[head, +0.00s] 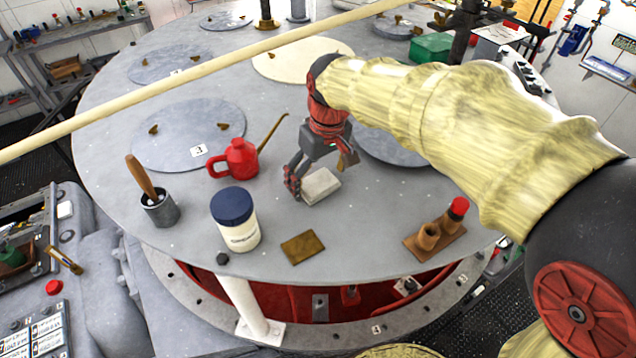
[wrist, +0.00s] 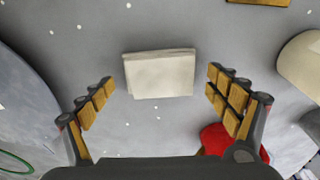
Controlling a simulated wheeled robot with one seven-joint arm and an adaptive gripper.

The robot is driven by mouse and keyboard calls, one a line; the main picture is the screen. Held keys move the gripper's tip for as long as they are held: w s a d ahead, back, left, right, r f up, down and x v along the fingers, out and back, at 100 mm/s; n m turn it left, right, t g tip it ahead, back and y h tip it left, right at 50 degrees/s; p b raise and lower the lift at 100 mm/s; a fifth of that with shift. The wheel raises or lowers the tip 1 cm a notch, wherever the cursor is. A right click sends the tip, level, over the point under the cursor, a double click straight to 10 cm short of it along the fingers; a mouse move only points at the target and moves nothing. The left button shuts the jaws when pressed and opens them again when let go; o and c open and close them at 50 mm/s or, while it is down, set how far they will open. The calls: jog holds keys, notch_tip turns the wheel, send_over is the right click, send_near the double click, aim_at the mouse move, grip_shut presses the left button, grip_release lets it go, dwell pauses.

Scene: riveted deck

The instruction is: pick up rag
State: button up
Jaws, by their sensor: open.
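The rag looks like a folded off-white cloth pad (head: 320,186) lying flat on the round grey deck. It also shows in the wrist view (wrist: 159,75), ahead of and between my fingers. My gripper (head: 318,178) is open and empty just above and beside the rag in the head view. In the wrist view my gripper (wrist: 163,95) has its two padded fingers spread wide, one on each side of the rag, with a gap to both. I cannot tell the exact height of the fingertips over the deck.
A red oil can (head: 238,160) stands left of the rag, with a grease tub (head: 235,222) in front of it. A brown pad (head: 302,247) lies nearer the front edge. A wooden holder with a red-capped item (head: 436,240) sits at right. Bare deck surrounds the rag.

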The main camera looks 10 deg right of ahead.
jog(key=shift+c, duration=0.9)
jog(key=c, duration=1)
jog(key=shift+r, duration=0.1)
jog(key=shift+r, duration=0.65)
jog(key=s+d+r+b, duration=0.1)
jog(key=s+d+r, duration=0.1)
jog(key=d+r, duration=0.1)
jog(key=s+d+r, duration=0.3)
jog(key=d+r, duration=0.1)
jog(key=d, duration=0.1)
jog(key=s+d+r+b, duration=0.1)
jog(key=s+d+r, duration=0.1)
jog(key=d+r, duration=0.1)
jog(key=shift+s+d+r+b, duration=0.2)
jog(key=shift+r, duration=0.2)
jog(key=shift+s+d+r+b, duration=0.15)
jog(key=shift+d+r, duration=0.05)
jog(key=shift+r, duration=0.15)
